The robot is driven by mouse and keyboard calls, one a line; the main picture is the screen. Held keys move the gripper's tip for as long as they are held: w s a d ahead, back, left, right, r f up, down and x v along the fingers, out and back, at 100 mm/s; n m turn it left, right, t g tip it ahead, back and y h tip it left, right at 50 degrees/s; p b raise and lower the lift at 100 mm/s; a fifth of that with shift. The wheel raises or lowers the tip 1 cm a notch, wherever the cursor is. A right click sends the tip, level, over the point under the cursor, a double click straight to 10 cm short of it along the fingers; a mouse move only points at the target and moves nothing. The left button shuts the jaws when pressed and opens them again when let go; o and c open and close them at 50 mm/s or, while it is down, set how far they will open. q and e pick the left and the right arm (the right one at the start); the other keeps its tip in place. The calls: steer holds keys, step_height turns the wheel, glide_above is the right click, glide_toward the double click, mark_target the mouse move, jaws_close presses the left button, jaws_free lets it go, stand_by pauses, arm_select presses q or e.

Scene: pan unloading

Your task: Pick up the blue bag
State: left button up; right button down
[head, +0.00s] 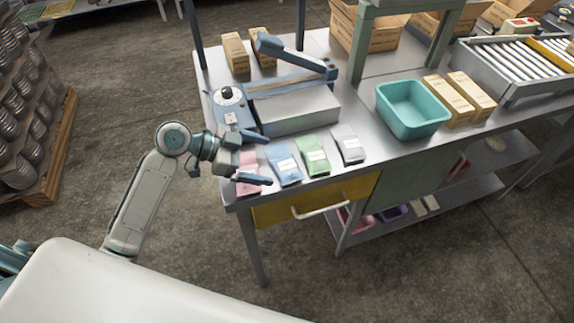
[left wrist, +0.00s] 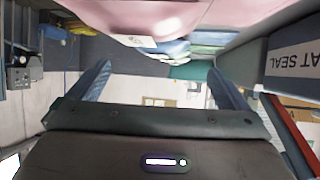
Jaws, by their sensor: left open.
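The blue bag (head: 284,168) lies flat near the front edge of the metal table, between a pink bag (head: 246,186) on its left and a green bag (head: 313,156) on its right. It has a white label. My left gripper (head: 267,161) is open over the pink bag, its fingers pointing right toward the blue bag. The gripper hides part of the pink bag. In the left wrist view, which looks upside down, the pink bag is large at the top and the blue bag (left wrist: 172,46) shows small behind it, beyond the open fingers. My right gripper is not in view.
A grey bag (head: 348,146) lies right of the green one. A heat sealer (head: 295,107) stands behind the bags. A teal bin (head: 412,112) and cardboard boxes (head: 448,101) are further right. A yellow drawer (head: 310,203) is under the table edge.

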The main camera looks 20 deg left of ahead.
mark_target(281, 166)
arm_select(q)
steer(key=shift+w+d+f+p, duration=0.15)
steer(key=shift+d+f+p, duration=0.1)
steer(key=shift+d+p, duration=0.2)
steer(key=p+x, duration=0.1)
steer(key=x, duration=0.2)
steer(key=shift+d+f, duration=0.35)
steer(key=shift+d, duration=0.05)
steer(key=shift+f, duration=0.1)
steer(key=c, duration=1.1)
steer(key=shift+c, duration=0.7)
